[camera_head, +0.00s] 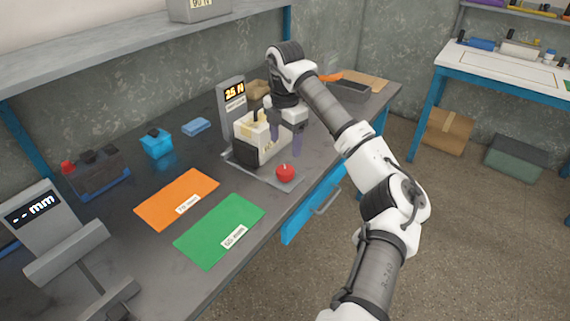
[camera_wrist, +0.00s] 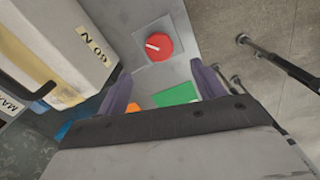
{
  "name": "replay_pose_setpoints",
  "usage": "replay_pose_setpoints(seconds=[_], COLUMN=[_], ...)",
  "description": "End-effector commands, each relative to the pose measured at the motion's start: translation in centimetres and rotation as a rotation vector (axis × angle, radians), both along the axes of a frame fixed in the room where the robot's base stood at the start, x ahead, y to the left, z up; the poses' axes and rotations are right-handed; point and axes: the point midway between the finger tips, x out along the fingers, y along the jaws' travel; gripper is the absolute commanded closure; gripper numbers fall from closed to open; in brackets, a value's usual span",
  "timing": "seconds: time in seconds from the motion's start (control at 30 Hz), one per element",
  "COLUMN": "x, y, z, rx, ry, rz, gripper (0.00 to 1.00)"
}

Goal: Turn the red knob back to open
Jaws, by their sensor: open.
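The red knob (camera_head: 285,172) sits on the grey base plate (camera_head: 262,180) at the front right of the tester. In the wrist view the knob (camera_wrist: 158,46) is a red disc with a white line slanting on its face. My gripper (camera_head: 286,148) points down beside the tester, above and behind the knob. In the wrist view its two purple fingers (camera_wrist: 163,88) are spread apart with nothing between them. The knob lies beyond the fingertips and appears untouched.
The tester's cream and black block (camera_head: 258,140) stands close to the left of my gripper, with a display (camera_head: 233,92) reading 25 N behind. Orange (camera_head: 177,198) and green (camera_head: 220,230) mats lie at the front left. A blue battery-like box (camera_head: 156,143) stands farther left.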

Motion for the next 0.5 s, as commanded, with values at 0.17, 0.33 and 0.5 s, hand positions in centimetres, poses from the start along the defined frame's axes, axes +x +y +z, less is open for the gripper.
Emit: replay_pose_setpoints(seconds=[0.17,0.33,0.5], x=[-0.1,-0.1,0.0], y=[0.1,0.1,0.1], z=[-3.8,-6.8,-8.6], rx=[0.003,0.003,0.002], ry=[0.004,0.003,0.001], rz=[0.002,0.001,0.002], gripper=[0.32,0.32,0.32])
